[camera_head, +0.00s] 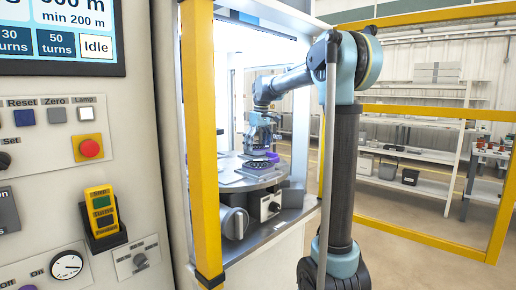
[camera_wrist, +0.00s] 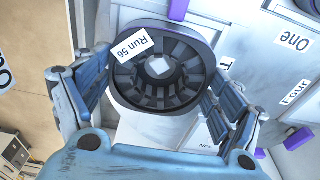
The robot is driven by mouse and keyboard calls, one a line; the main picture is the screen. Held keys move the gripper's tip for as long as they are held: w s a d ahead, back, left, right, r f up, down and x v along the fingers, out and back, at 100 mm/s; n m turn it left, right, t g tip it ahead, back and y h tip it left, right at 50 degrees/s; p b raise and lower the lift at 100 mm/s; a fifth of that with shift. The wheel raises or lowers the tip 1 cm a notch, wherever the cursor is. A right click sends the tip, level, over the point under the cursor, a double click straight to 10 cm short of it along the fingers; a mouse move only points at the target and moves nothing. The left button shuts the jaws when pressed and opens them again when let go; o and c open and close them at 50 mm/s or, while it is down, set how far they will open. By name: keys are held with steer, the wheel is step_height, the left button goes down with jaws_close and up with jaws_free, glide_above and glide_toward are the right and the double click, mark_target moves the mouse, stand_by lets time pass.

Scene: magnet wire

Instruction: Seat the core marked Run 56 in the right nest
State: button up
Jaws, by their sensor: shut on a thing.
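The core marked Run 56 (camera_wrist: 194,92) is a dark ring with slots inside and a white label on its upper left rim. In the wrist view, the blue fingers of my gripper (camera_wrist: 160,92) press on it from left and right. In the head view, my gripper (camera_head: 262,140) points down over a round grey table (camera_head: 236,185) inside the machine's bay. A dark shape (camera_head: 257,169) shows just below it. I cannot tell whether the core touches the surface below. The right nest is not clearly identifiable; a partly cut-off label starting "Nes" (camera_wrist: 206,147) shows.
In the wrist view, plates marked One (camera_wrist: 291,40) and Four (camera_wrist: 293,95) lie to the right, with a purple block (camera_wrist: 297,139) near them. A yellow post (camera_head: 203,140) and the control panel (camera_head: 70,190) bound the bay on the left.

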steer(key=shift+f, duration=0.75)
steer(key=o, duration=1.6)
steer(key=shift+s+d+r, duration=0.1)
steer(key=shift+d+r, duration=0.05)
steer(key=shift+r, duration=1.1)
steer(key=shift+s+d+r, duration=0.1)
steer(key=shift+r, duration=1.15)
steer(key=shift+s+d+r, duration=0.15)
steer(key=shift+d+r, duration=0.05)
steer(key=shift+r, duration=1.65)
steer(key=shift+s+d+r, duration=0.1)
steer(key=shift+d+r, duration=0.05)
steer(key=shift+r, duration=1.65)
